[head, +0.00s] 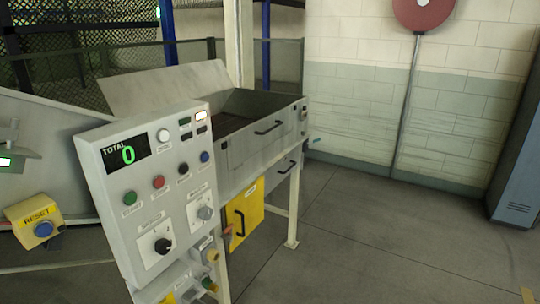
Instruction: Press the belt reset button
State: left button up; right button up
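A yellow box (34,221) labelled RESET is at the lower left. A round blue button (43,229) sits on its face. The box is to the left of a light grey control panel (150,190). The small print on the panel is too blurred to read. Neither of my grippers shows clearly in the head view, so I cannot see any contact with the button.
The panel has a TOTAL display (127,155) reading 0, a black knob (162,245) and several coloured buttons. Behind it stands a grey metal bin (258,140) with a yellow door (244,214). Open floor (370,240) lies right, before a blue-grey cabinet (518,150).

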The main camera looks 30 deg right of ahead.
aim_at(205, 156)
jog(key=z, duration=0.65)
